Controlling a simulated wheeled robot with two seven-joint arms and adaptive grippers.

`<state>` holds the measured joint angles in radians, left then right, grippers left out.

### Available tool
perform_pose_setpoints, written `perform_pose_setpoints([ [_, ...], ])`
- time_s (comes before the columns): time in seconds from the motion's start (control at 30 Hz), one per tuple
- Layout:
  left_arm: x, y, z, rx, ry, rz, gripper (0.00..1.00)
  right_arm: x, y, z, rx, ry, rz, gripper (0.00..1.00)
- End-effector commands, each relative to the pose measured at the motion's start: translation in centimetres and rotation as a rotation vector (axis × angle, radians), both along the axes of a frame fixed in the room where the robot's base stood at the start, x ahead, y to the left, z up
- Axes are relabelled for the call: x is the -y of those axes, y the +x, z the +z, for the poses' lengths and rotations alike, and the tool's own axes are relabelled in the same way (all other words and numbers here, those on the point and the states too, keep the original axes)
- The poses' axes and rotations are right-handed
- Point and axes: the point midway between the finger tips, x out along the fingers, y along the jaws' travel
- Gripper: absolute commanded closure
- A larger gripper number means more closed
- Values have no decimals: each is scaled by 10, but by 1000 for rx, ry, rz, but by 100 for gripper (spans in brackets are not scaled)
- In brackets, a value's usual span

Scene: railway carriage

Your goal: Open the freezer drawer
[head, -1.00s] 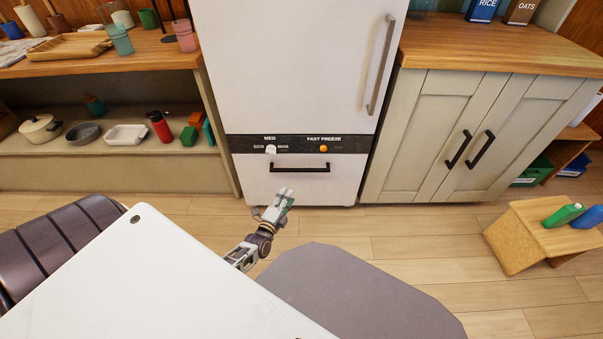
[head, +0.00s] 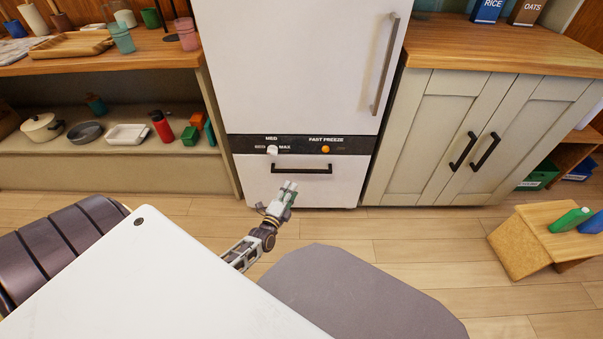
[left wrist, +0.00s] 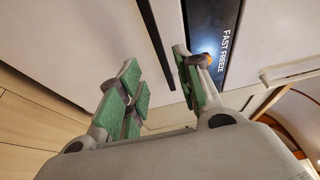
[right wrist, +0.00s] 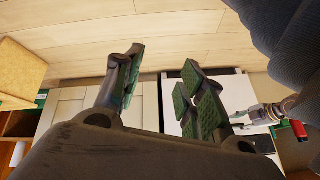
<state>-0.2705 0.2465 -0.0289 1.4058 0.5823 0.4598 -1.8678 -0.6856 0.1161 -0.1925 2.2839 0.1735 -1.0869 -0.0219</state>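The white freezer drawer (head: 320,192) is at the bottom of the fridge, under the dark control panel (head: 350,145). Its black bar handle (head: 302,170) runs across its upper part, and the drawer front looks flush. My left gripper (head: 289,188) is in front of the drawer, just below the handle's left half. In the left wrist view my left gripper (left wrist: 158,80) has its green-padded fingers apart, with the dark handle bar (left wrist: 154,42) beyond them; nothing is between the pads. My right gripper (right wrist: 158,75) is open and empty in the right wrist view; it is not seen in the head view.
The tall upper door (head: 290,70) with its vertical handle (head: 384,65) is shut. A cabinet (head: 425,140) stands right of the fridge, low shelves (head: 110,155) left. A white tabletop (head: 150,285) and grey seat (head: 360,295) are nearest. A wooden stool (head: 520,245) stands right.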

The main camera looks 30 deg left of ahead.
Motion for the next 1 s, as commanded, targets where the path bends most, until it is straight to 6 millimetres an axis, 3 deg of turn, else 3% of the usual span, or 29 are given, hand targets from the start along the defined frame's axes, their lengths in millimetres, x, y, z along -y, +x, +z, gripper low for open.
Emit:
perform_pose_setpoints([
  [0.6,-10,64,-1,1,0,-1,65,-9,0,-57,73,81,-46,60],
  [1.0,-16,101,-2,1,0,-2,65,-13,2,-73,94,105,-40,60],
])
